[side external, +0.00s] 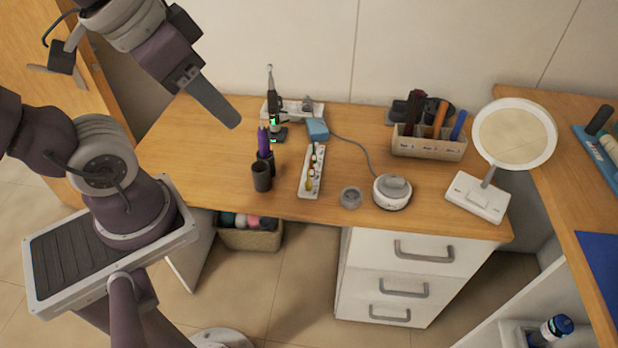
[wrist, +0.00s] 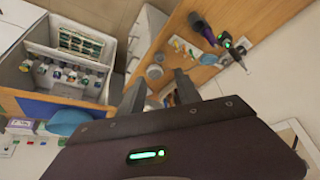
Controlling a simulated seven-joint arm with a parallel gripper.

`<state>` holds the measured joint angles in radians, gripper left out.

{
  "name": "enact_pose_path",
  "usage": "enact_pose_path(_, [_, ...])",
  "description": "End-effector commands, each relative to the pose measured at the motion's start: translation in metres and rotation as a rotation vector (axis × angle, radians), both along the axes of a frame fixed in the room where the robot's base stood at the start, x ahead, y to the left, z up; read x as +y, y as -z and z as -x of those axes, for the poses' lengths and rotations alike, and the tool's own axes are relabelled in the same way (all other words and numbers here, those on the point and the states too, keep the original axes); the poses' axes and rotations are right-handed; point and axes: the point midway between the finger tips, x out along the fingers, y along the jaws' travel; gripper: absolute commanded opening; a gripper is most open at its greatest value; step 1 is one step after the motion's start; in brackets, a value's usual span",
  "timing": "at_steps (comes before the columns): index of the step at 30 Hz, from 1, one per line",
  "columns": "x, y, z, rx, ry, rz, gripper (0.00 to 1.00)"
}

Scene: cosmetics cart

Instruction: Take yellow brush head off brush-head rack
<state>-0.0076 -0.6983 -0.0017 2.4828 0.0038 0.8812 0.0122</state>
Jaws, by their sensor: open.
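The brush-head rack (side external: 317,185) is a narrow white tray on the wooden desktop with several small coloured brush heads in it. The yellow brush head (side external: 309,184) appears near its front end; it is small and its seating is hard to make out. In the wrist view the rack (wrist: 190,52) is small, up and right of my fingers, with a yellow spot (wrist: 177,44) at one end. My gripper (side external: 232,122) is raised high over the left part of the desk, well away from the rack. In the wrist view its two fingers (wrist: 160,88) are apart with nothing between them.
Left of the rack stand a dark cup (side external: 261,177), a purple item (side external: 264,143) and an upright electric toothbrush (side external: 271,100). A blue item (side external: 317,129) is just behind it. Right are a grey jar (side external: 351,197), a round white device (side external: 392,192), an organiser (side external: 429,147) and a mirror (side external: 514,133).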

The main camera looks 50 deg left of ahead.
Motion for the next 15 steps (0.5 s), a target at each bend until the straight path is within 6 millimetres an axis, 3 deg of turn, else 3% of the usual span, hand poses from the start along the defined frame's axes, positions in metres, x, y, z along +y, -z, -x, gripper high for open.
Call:
enact_pose_path(4, [0.012,0.018,-0.063,0.118,0.033,-0.048,0.4])
enact_pose_path(7, [0.025,0.053,-0.116,0.21,0.077,-0.075,0.4])
enact_pose_path(11, [0.044,0.126,-0.172,0.323,0.14,-0.086,0.4])
enact_pose_path(12, [0.049,0.151,-0.183,0.355,0.161,-0.084,0.4])
enact_pose_path(15, [0.058,0.211,-0.2,0.417,0.205,-0.073,0.4])
